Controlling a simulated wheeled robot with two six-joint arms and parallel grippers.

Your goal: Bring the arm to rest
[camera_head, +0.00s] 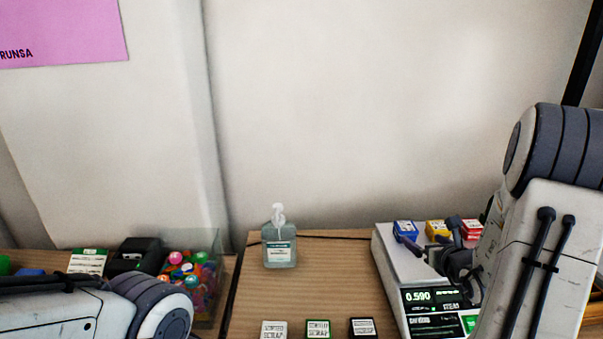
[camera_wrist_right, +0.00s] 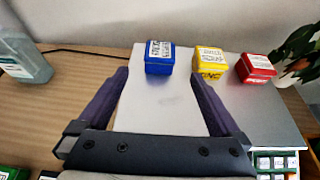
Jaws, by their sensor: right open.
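My right arm comes in from the right in the head view. My right gripper (camera_head: 432,238) is over the scale (camera_head: 390,262). In the right wrist view my right gripper (camera_wrist_right: 160,80) has its two fingers spread wide with nothing between them but bare scale plate. A blue box (camera_head: 405,229) lies just beyond the fingertips, apart from them. A yellow box (camera_head: 437,229) and a red box (camera_head: 471,229) stand in a row to its right at the back of the plate. My left arm crosses the lower left corner; its gripper is out of view.
A pump bottle (camera_head: 279,246) stands on the wooden table (camera_head: 330,285). Several labelled boxes (camera_head: 318,329) line the front edge. A clear bin of coloured balls (camera_head: 215,250) is at left. A plant (camera_wrist_right: 298,50) stands beyond the red box.

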